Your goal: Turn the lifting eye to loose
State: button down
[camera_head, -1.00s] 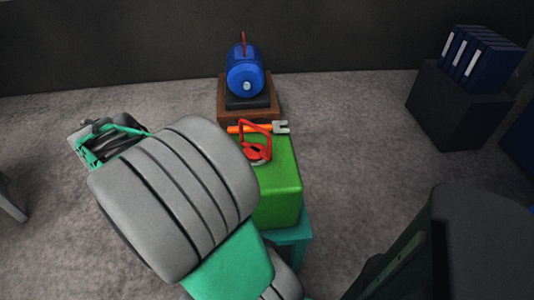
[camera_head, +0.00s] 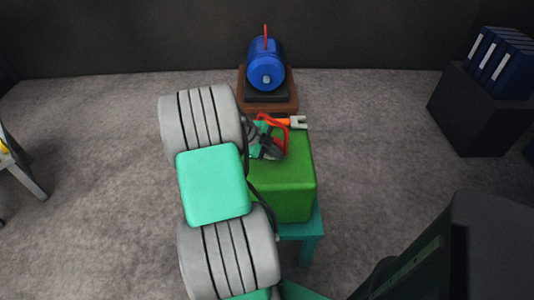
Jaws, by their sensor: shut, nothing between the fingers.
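The red lifting eye (camera_head: 285,137) stands on top of the green casting (camera_head: 292,185). Its loop tilts up and its base is mostly covered by my gripper. My gripper (camera_head: 268,150), grey and green, is over the casting's top at the left side of the eye. It is shut with nothing seen between its fingers, and my arm hides part of it. I cannot tell whether the fingers touch the eye.
An orange tool with a grey open jaw (camera_head: 298,122) lies at the casting's back edge. The casting rests on a teal stand (camera_head: 307,240). Behind it, a blue motor (camera_head: 266,67) with a red eye sits on a brown plinth (camera_head: 283,106). Blue binders (camera_head: 500,58) stand on a dark box (camera_head: 470,110) at right.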

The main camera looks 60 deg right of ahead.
jog(key=shift+s+d, duration=0.1)
jog(key=shift+d, duration=0.75)
jog(key=shift+s+d+n+b, duration=0.3)
jog(key=shift+n+b, duration=0.2)
jog(key=shift+n, duration=0.1)
